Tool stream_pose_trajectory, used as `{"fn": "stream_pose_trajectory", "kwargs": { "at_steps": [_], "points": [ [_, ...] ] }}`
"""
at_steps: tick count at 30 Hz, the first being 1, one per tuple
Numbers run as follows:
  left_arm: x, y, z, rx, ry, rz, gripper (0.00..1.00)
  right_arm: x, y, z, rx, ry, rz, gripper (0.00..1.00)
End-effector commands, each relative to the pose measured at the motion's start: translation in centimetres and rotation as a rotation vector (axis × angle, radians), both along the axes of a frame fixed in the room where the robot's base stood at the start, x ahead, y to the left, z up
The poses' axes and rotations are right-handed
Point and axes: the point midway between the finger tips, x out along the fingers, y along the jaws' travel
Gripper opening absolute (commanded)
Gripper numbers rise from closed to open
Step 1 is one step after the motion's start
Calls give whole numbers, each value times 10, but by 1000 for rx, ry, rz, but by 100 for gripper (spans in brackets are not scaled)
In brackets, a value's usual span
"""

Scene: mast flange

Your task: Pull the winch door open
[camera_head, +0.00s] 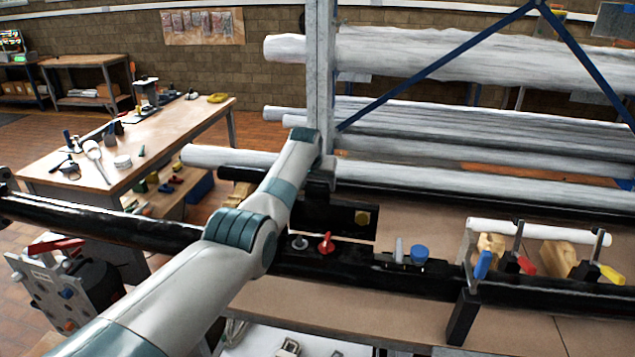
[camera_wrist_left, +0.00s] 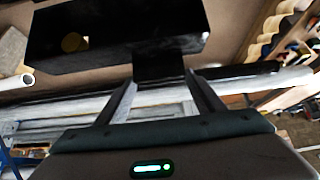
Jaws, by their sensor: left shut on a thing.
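A black box-like panel with a brass hexagonal piece, which looks like the winch door (camera_head: 340,217), sits on the black beam just below my left gripper (camera_head: 322,182). In the left wrist view the black panel (camera_wrist_left: 100,38) fills the top, with the brass spot on its left part. My left gripper's two fingers (camera_wrist_left: 165,95) stand either side of a short black block (camera_wrist_left: 158,66) that joins the panel, and they are shut on it. My forearm hides part of the panel's left side in the head view. My right gripper is not in view.
A red knob (camera_head: 326,243) and a blue knob (camera_head: 419,254) stand on the black beam (camera_head: 370,268). A grey post (camera_head: 320,70) rises close behind my gripper, with wrapped white spars (camera_head: 450,55) to the right. A wooden workbench (camera_head: 135,150) stands at left.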

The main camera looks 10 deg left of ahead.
Motion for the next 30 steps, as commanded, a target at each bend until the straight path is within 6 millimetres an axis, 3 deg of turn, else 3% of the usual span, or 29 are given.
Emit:
{"fn": "stream_pose_trajectory", "kwargs": {
  "at_steps": [1,2,4,17,30],
  "points": [
    [5,1,12,1,-22,1,22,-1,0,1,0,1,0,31],
    [5,1,12,1,-23,1,67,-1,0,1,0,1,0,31],
    [5,1,11,1,-21,1,81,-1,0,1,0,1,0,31],
    [1,0,5,0,-8,0,81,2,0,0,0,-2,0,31],
    [-12,0,23,0,-9,0,81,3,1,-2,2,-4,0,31]
  ]
}}
